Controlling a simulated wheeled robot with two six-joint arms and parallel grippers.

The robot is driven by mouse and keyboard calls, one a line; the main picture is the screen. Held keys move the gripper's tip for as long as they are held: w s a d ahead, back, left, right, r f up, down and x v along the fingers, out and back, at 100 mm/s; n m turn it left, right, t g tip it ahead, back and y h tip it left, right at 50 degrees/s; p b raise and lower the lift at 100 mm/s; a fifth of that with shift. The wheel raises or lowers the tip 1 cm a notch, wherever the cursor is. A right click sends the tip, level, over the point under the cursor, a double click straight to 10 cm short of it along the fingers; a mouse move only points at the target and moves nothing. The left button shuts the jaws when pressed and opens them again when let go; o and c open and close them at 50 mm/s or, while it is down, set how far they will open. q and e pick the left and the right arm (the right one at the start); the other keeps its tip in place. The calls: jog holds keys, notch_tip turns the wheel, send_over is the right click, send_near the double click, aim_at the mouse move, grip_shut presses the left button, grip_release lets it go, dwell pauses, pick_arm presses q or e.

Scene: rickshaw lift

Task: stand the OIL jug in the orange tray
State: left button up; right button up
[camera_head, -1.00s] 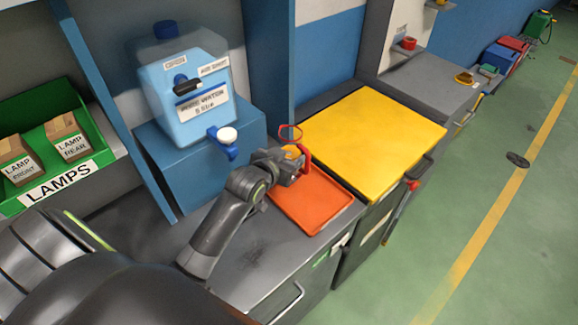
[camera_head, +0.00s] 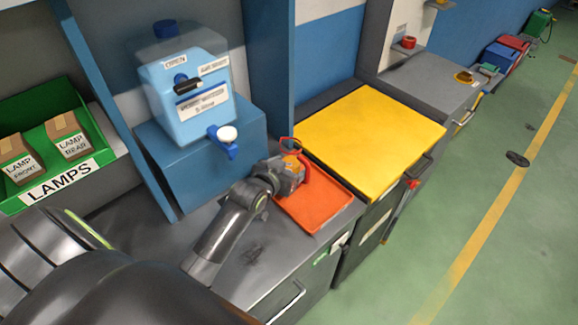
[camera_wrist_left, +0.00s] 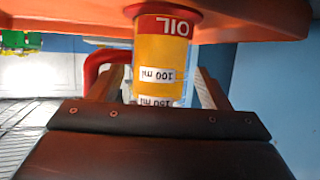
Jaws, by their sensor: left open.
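The OIL jug (camera_wrist_left: 160,55) is yellow-orange with a red base band and a red handle. The left wrist view shows it upside down, its base against the orange tray (camera_wrist_left: 240,22). The jug looks upright and in the tray. In the head view the jug (camera_head: 292,160) is mostly hidden by my left gripper (camera_head: 292,172), at the back left of the orange tray (camera_head: 318,208). The fingers of my left gripper (camera_wrist_left: 158,90) are open, one on each side of the jug. Small gaps show beside it. My right gripper is not in view.
A blue water container (camera_head: 190,95) with a tap (camera_head: 226,138) stands on a blue block behind my left arm. A yellow board (camera_head: 375,140) lies right of the tray. A green LAMPS bin (camera_head: 55,150) is at the left. The grey bench (camera_head: 250,255) in front is clear.

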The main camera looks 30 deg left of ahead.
pick_arm(q)
jog(key=shift+r, duration=0.15)
jog(key=shift+s, duration=0.35)
jog(key=b+v, duration=0.1)
jog(key=v, duration=1)
jog(key=shift+r, duration=0.25)
jog(key=shift+a, duration=0.1)
jog(key=shift+s+f, duration=0.1)
